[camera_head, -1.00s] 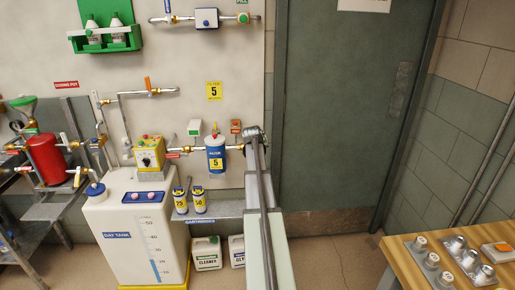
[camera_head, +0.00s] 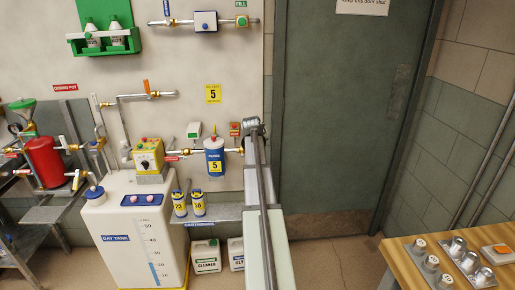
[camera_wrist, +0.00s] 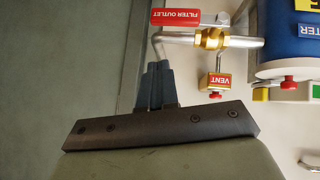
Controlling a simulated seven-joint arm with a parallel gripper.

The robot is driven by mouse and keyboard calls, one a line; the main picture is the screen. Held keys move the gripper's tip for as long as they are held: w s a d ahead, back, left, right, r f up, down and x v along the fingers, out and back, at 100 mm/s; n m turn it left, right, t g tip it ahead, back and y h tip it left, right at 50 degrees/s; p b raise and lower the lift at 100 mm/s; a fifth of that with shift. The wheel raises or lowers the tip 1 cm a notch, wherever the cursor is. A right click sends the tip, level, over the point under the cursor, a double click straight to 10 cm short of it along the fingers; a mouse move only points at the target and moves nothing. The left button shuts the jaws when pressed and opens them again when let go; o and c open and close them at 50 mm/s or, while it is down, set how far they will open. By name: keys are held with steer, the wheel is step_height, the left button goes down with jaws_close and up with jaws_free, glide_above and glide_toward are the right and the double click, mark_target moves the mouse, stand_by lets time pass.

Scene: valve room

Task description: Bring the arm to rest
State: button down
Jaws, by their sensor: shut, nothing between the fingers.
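My gripper (camera_wrist: 156,85) shows in the wrist view with its blue-grey fingers together and nothing between them. The fingers point toward the pipe with the red "FILTER OUTLET" tag (camera_wrist: 176,17), and overlap the bent pipe end in the picture. I cannot tell whether they touch it. In the head view my arm (camera_head: 262,215) reaches from the bottom edge up to the right of the blue filter (camera_head: 215,158). The fingers cannot be made out there.
The day tank (camera_head: 125,240) and two cartridges (camera_head: 188,204) stand left of my arm. The door (camera_head: 335,120) is right of it, with a wooden bench (camera_head: 395,258) at lower right.

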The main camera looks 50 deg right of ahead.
steer(key=s+v, duration=0.1)
steer(key=v, duration=0.6)
steer(key=shift+d+r, duration=0.25)
steer(key=shift+r, duration=0.05)
steer(key=shift+s, duration=0.1)
steer(key=s+a+f+n+g+y, duration=0.1)
steer(key=s+a+f+g+y, duration=0.3)
steer(key=a+f, duration=1.5)
steer(key=s+a+f+n+g+y, duration=0.1)
steer(key=s+a+f+y, duration=0.45)
steer(key=a+f, duration=1.3)
steer(key=s+a+f+n+g+h, duration=0.1)
steer(key=s+a+f+n+g, duration=0.4)
steer(key=s+a+f, duration=1.8)
steer(key=s+a+g, duration=0.1)
steer(key=s, duration=0.2)
steer(key=shift+s+n+g, duration=0.35)
steer(key=shift+n+g, duration=0.05)
